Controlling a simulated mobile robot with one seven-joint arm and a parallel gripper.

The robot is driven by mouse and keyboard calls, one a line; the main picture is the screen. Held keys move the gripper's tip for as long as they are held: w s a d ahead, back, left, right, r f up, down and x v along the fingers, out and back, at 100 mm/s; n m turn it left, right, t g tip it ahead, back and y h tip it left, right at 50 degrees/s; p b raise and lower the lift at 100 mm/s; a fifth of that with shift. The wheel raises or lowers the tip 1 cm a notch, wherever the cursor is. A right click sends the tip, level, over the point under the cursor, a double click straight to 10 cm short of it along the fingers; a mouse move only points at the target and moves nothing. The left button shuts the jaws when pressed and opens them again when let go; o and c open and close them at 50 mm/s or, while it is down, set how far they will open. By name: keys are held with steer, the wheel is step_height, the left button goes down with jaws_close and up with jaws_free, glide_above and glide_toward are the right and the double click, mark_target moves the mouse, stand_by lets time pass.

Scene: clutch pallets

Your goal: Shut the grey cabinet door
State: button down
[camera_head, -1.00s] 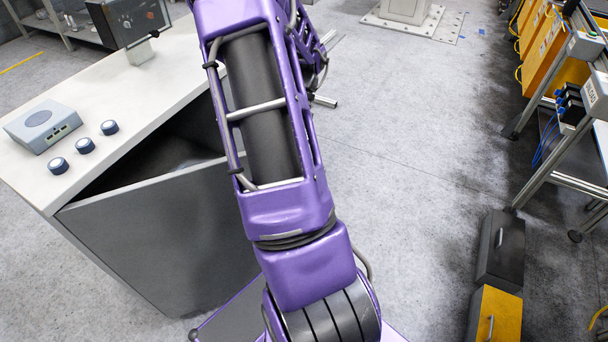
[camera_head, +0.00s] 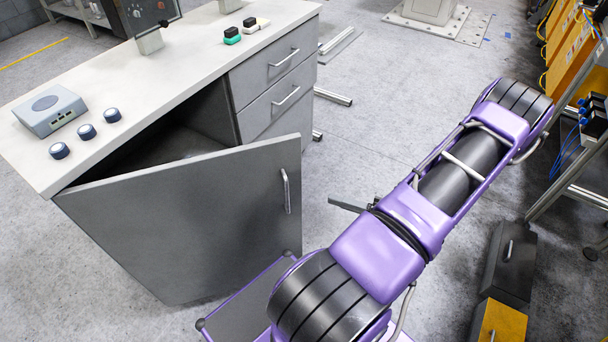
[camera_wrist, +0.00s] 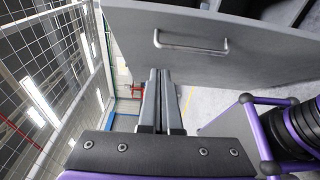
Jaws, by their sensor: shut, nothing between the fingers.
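The grey cabinet door (camera_head: 200,220) stands open, swung out from the cabinet's front at its left end. Its bar handle (camera_head: 286,191) is near the free right edge. The dark inside of the cabinet (camera_head: 180,140) shows behind the door's top edge. In the wrist view, the door (camera_wrist: 270,62) and its handle (camera_wrist: 190,45) fill the upper part. My gripper (camera_wrist: 160,75) is shut and empty there, its fingertips overlapping the door's lower part in the picture; I cannot tell whether they touch it. In the head view my arm lies right of the door.
The cabinet's white top (camera_head: 190,65) carries a grey box (camera_head: 50,110), several dark knobs and small switches (camera_head: 232,35). Closed drawers (camera_head: 275,85) are to the right of the opening. A dark case (camera_head: 508,265) and a yellow one (camera_head: 500,325) stand on the floor at right.

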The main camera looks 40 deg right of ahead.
glide_toward(288, 170)
steer(key=w+a, duration=0.1)
steer(key=a, duration=0.3)
steer(key=shift+m+t+h, duration=0.3)
steer(key=shift+m+h, duration=0.1)
steer(key=w, duration=0.2)
steer(key=w+d, duration=0.1)
steer(key=w, duration=0.1)
steer(key=shift+w+f+b, duration=0.15)
steer(key=shift+w+b, duration=0.05)
steer(key=shift+b, duration=0.2)
steer(key=shift+d, duration=0.1)
